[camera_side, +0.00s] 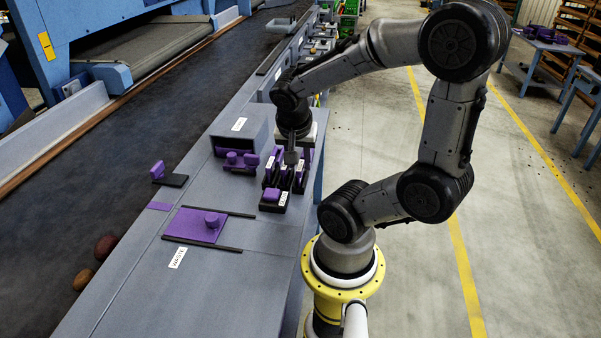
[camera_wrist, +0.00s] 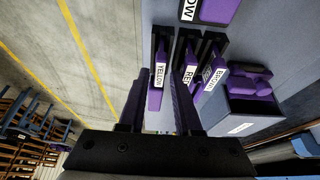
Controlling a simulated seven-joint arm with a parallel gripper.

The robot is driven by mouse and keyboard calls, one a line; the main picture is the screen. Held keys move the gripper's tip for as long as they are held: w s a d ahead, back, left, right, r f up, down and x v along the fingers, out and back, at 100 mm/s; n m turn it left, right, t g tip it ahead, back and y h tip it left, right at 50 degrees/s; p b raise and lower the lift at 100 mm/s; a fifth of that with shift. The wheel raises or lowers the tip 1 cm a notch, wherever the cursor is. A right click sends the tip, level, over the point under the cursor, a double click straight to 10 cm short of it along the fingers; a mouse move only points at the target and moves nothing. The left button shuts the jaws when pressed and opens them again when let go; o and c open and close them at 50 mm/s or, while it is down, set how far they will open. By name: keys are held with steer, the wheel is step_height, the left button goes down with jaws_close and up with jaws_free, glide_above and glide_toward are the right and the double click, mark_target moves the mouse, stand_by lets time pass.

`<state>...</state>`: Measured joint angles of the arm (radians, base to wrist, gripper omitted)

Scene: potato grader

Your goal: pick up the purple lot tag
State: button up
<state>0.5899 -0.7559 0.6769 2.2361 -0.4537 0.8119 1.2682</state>
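Several purple tags with white labels stand in dark slotted holders. In the wrist view, one tag reads YELLOW (camera_wrist: 158,78), one appears to read RED (camera_wrist: 189,72), and a third, partly hidden one seems to read BROWN (camera_wrist: 212,75). They also show as a cluster in the side view (camera_side: 284,178). My gripper (camera_wrist: 158,108) is open, with its fingers on either side of the YELLOW tag's line and a gap between them. In the side view, my gripper (camera_side: 291,156) points down just above the cluster. I cannot tell whether it touches a tag.
A grey box (camera_side: 243,136) with a purple knobbed piece (camera_side: 238,158) stands left of the tags. A purple block (camera_side: 271,195) sits in front. The front bench (camera_side: 190,300) is clear.

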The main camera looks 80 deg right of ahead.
steer(key=shift+x, duration=1.3)
jaws_close()
steer(key=shift+r, duration=0.15)
steer(key=shift+r, duration=0.6)
steer(key=s+a+r, duration=0.7)
steer(key=a+r, duration=0.4)
steer(key=shift+s+a+r, duration=0.25)
steer(key=shift+s, duration=0.15)
